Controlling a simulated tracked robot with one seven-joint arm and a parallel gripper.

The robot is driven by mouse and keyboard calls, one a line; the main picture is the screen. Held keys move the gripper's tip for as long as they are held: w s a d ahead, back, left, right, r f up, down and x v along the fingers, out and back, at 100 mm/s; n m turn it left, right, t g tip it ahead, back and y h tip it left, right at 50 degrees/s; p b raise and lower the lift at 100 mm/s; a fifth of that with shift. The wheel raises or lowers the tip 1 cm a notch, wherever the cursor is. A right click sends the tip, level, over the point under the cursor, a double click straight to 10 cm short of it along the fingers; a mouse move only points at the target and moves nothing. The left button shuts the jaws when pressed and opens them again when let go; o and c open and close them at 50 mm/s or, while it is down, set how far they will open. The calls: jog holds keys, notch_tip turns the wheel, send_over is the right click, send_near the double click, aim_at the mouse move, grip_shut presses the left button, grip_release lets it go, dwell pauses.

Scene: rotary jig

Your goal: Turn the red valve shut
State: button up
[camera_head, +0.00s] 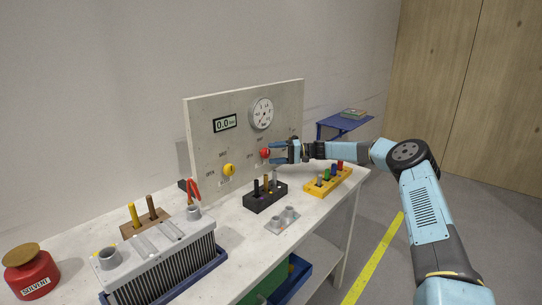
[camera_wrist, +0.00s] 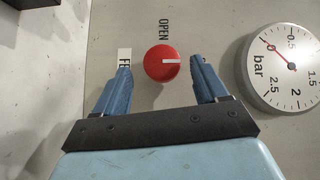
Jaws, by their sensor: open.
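The red valve (camera_head: 265,153) is a round knob on the upright panel, right of the yellow knob. In the wrist view the red valve (camera_wrist: 162,63) shows a white pointer line aimed to the picture's right, with the word OPEN beside it. My gripper (camera_head: 283,152) is at the panel in front of the red valve. In the wrist view my gripper (camera_wrist: 160,67) is open, with one blue finger on each side of the knob and a visible gap to both. The finger on the left partly covers a label beside the knob.
The panel (camera_head: 207,120) also carries a yellow knob (camera_head: 229,170), a round gauge (camera_head: 262,113) and a display (camera_head: 225,123) reading 0.0. On the bench below stand a black block (camera_head: 262,201) and a yellow block (camera_head: 325,186) with pegs. A radiator (camera_head: 160,265) and a red solvent can (camera_head: 32,275) stand left.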

jog(key=w+d, duration=0.1)
jog(key=d, duration=1)
jog(key=shift+w+r, duration=0.15)
jog(key=shift+r, duration=0.05)
